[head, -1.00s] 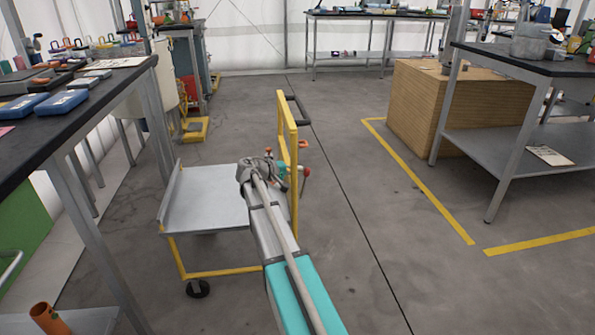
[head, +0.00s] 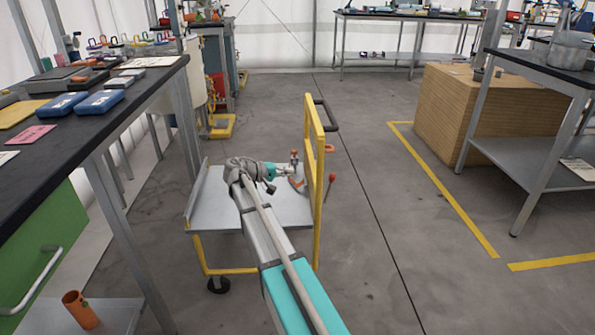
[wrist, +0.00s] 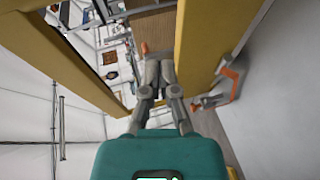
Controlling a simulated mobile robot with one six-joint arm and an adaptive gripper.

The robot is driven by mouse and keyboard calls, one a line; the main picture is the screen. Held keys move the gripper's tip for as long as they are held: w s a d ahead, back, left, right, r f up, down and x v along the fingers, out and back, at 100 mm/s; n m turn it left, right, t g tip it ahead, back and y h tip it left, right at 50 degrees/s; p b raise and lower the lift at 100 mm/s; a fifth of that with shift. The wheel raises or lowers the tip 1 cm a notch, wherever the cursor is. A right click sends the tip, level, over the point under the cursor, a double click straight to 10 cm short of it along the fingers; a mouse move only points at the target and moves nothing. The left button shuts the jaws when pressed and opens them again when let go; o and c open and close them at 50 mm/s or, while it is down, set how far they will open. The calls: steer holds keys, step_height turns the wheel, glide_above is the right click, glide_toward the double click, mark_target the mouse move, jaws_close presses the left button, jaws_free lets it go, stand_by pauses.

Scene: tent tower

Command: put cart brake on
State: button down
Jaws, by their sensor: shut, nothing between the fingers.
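The cart has a grey deck (head: 225,211), a yellow upright frame (head: 309,180) on its right and a black handle (head: 329,116). A lever with a red knob (head: 332,177) stands just right of the frame. An orange and grey piece (head: 297,185) sits low by the frame's left side; it also shows in the wrist view (wrist: 228,82). I cannot tell which is the brake. My gripper is over the deck, left of the frame, pointing right. In the wrist view my gripper (wrist: 155,62) is shut and empty, between yellow bars, with the orange piece to its right.
A black-topped workbench (head: 110,110) with blue cases is close on the left. A wooden crate (head: 440,118) and a metal table (head: 540,70) stand on the right. The floor (head: 385,240) between the cart and the yellow floor line is clear.

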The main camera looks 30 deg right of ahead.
steer(key=shift+a+r, duration=0.1)
steer(key=shift+a, duration=0.3)
steer(key=s+a+f+n+y+p, duration=0.1)
steer(key=s+a+f+y+p, duration=0.2)
steer(key=s+a+y, duration=0.4)
steer(key=s+a+f+n+t+y+p, duration=0.1)
steer(key=s+a+f+y+p, duration=0.2)
steer(key=s+a+y, duration=0.5)
steer(key=s+a+p, duration=0.1)
steer(key=s+a, duration=0.8)
steer(key=shift+s+a+f+t, duration=0.15)
steer(key=shift+a+f+t, duration=0.05)
steer(key=shift+a+t, duration=0.1)
steer(key=shift+s, duration=0.1)
